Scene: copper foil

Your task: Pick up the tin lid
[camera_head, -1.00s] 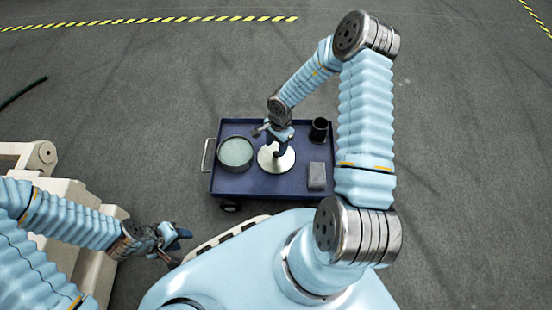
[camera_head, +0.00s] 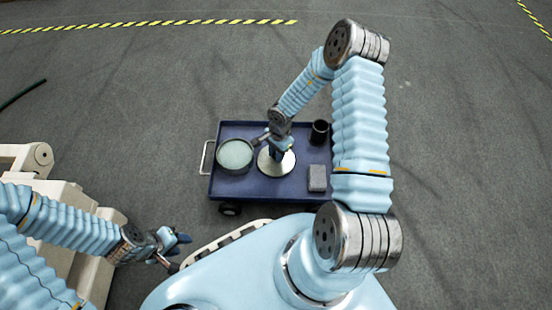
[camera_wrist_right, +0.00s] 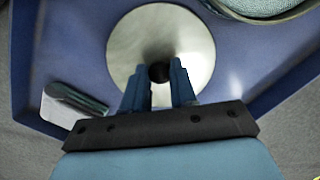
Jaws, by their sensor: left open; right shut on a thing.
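The tin lid (camera_head: 284,166) is a round, shiny silver disc on the blue cart tray, and it fills the top middle of the right wrist view (camera_wrist_right: 190,40). A small dark knob (camera_wrist_right: 159,72) stands at its centre. My right gripper (camera_head: 277,157) is above the lid, pointing down. In the right wrist view its two blue fingers (camera_wrist_right: 160,80) stand on either side of the knob, shut on it. The head view partly hides the lid behind this gripper. My left gripper (camera_head: 180,247) is open and empty, away from the cart at the lower left.
The blue cart (camera_head: 290,190) also carries a round dark-rimmed tin (camera_head: 235,155) with a pale green inside, left of the lid. A black cup (camera_head: 319,132) and a grey block (camera_head: 317,178) stand on the right. The floor around is open.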

